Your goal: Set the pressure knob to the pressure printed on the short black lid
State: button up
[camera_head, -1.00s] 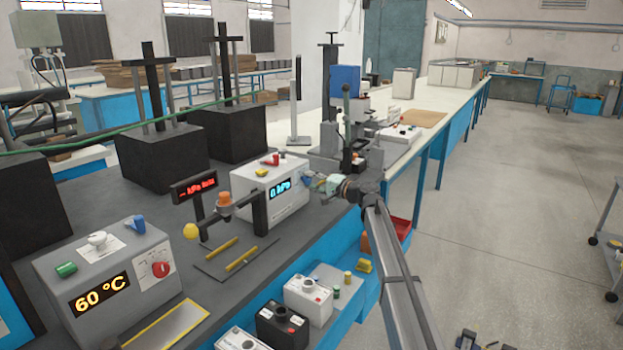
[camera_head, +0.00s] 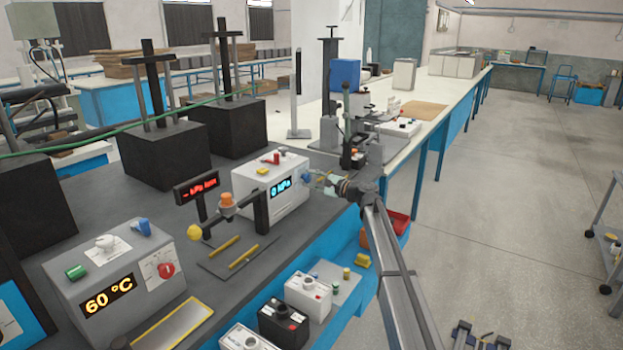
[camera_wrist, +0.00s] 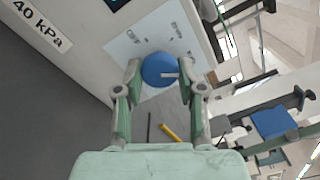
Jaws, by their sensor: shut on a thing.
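The white pressure box (camera_head: 258,205) stands on the dark bench, with a blue display (camera_head: 281,187) reading 0 kPa. The blue pressure knob (camera_wrist: 159,70) is on its side panel, with a pale pointer line on it. My gripper (camera_wrist: 162,79) is shut on the knob, one finger on each side; in the head view my gripper (camera_head: 319,181) is at the box's right end. A black box (camera_head: 283,322) stands at the front between white ones; its print is too small to read, and I cannot tell whether it carries the short black lid.
A label (camera_wrist: 38,22) reading 40 kPa shows on the box in the wrist view. A grey box (camera_head: 115,275) reads 60 °C at left. A red kPa sign (camera_head: 196,188) and a yellow-ended lever (camera_head: 194,232) stand beside the pressure box. The floor at right is mostly clear.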

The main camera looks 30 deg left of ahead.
dwell(0.4)
jog(key=o, duration=1.1)
jog(key=shift+a, duration=0.1)
jog(key=d, duration=0.4)
jog(key=s+d, duration=0.1)
jog(key=d, duration=0.7)
jog(key=shift+s, duration=0.3)
